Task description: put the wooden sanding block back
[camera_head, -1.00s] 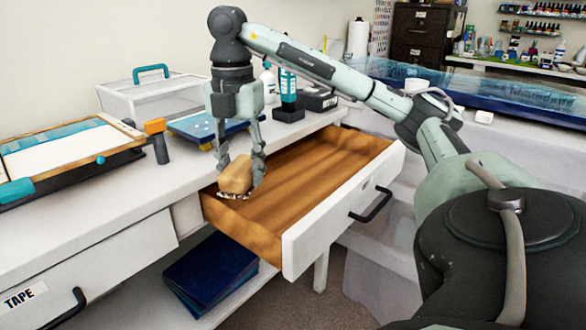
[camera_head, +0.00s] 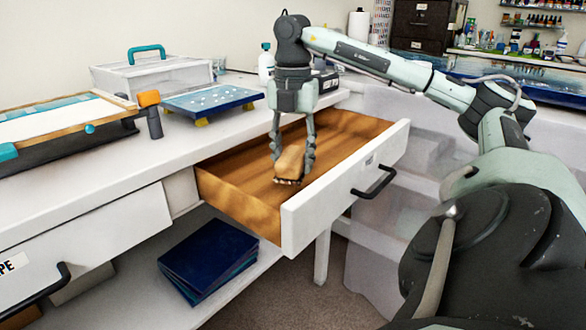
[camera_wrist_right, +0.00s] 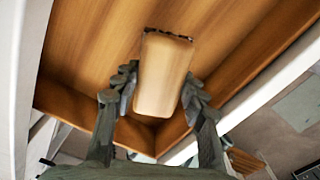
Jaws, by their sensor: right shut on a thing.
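The wooden sanding block (camera_head: 291,160) is a tan block with a dark, rough strip along its lower edge. My right gripper (camera_head: 292,164) is shut on it and holds it over the open drawer (camera_head: 240,205). In the right wrist view the block (camera_wrist_right: 164,75) sits between the two fingers of the gripper (camera_wrist_right: 160,92), with the drawer's wooden floor (camera_wrist_right: 95,50) behind it. I cannot tell whether the block touches the drawer floor. The drawer is pulled out and shows no other thing inside. My left gripper is not in view.
The white bench (camera_head: 110,165) carries a framed screen (camera_head: 60,120), an orange-headed tool (camera_head: 150,112), a blue board (camera_head: 210,98) and a clear case (camera_head: 150,75). Dark blue books (camera_head: 208,258) lie on the shelf below. The drawer's white front (camera_head: 345,185) stands out from the bench.

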